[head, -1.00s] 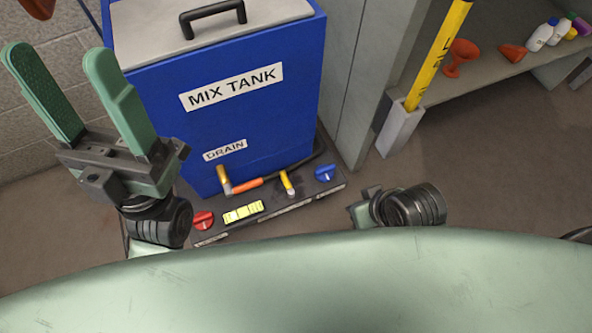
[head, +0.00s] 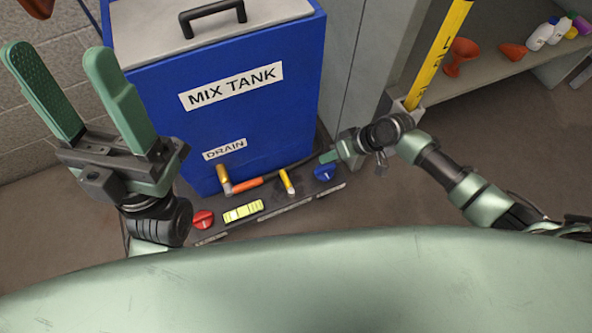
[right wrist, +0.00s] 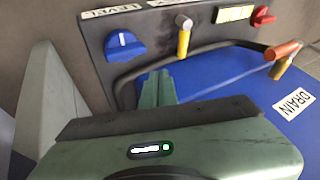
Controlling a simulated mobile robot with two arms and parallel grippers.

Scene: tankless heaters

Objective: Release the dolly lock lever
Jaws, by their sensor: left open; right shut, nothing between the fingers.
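The dolly base (head: 300,205) sits under the blue mix tank. A short lever with a yellow grip (head: 287,181) rises from it; no label marks it as the lock lever. The yellow lever also shows in the right wrist view (right wrist: 183,38). My right gripper (head: 328,157) is shut and empty, beside the tank's lower right corner and above the blue knob (head: 324,173). In the right wrist view its fingers (right wrist: 157,88) are short of the yellow lever and apart from it. My left gripper (head: 57,52) is open and empty, left of the tank.
The mix tank (head: 225,130) has a drain pipe with an orange handle (head: 248,183). A red knob (head: 203,219) and a yellow-green level vial (head: 243,211) sit on the dolly's front. A yellow post (head: 437,55) and a shelf (head: 500,75) with bottles stand right.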

